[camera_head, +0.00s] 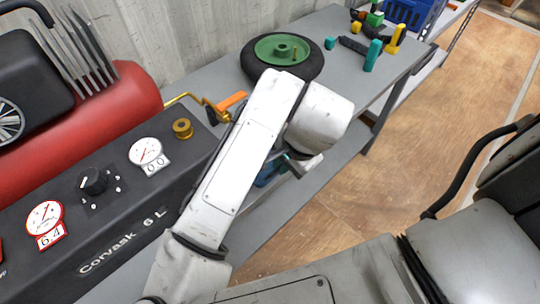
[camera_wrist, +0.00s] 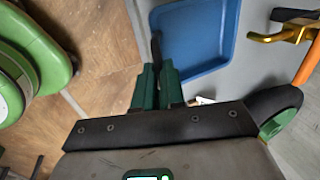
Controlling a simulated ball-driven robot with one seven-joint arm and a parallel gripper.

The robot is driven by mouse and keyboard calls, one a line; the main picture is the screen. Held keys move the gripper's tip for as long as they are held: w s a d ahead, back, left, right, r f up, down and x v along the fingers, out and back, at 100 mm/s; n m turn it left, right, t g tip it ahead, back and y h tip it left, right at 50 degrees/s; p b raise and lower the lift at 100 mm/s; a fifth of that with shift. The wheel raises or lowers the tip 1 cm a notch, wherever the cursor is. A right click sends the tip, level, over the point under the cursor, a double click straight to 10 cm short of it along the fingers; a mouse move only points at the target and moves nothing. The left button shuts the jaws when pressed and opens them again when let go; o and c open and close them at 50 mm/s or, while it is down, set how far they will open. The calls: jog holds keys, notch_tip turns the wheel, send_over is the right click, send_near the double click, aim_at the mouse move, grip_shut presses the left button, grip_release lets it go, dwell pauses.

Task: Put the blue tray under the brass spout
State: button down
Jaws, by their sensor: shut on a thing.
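The blue tray (camera_wrist: 198,38) is shallow with raised walls. It fills the upper middle of the wrist view. In the head view only a strip of the blue tray (camera_head: 266,174) shows; my arm hides the rest. My gripper (camera_wrist: 158,68) has green fingers close together at the tray's near left rim, shut on it; the exact contact is partly hidden. The brass spout (camera_wrist: 272,36) lies right of the tray in the wrist view, apart from it in the picture. In the head view, the brass spout (camera_head: 190,98) reaches from behind the compressor panel, beside an orange handle (camera_head: 232,100).
The grey bench (camera_head: 345,85) carries a black wheel with a green hub (camera_head: 268,47), several teal and yellow-handled tools (camera_head: 371,56) and a blue crate (camera_head: 410,14). A red compressor (camera_head: 100,115) with a dark gauge panel (camera_head: 110,212) stands left. The brown floor (camera_head: 400,165) on the right is open.

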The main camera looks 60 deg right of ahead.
jog(key=w, duration=0.2)
jog(key=w+d, duration=0.1)
jog(key=w, duration=0.1)
jog(key=shift+f+p, duration=0.25)
jog(key=shift+p, duration=0.05)
jog(key=shift+f, duration=0.5)
jog(key=c, duration=1.2)
grip_release()
jog(key=p+v, duration=0.1)
jog(key=v, duration=1.1)
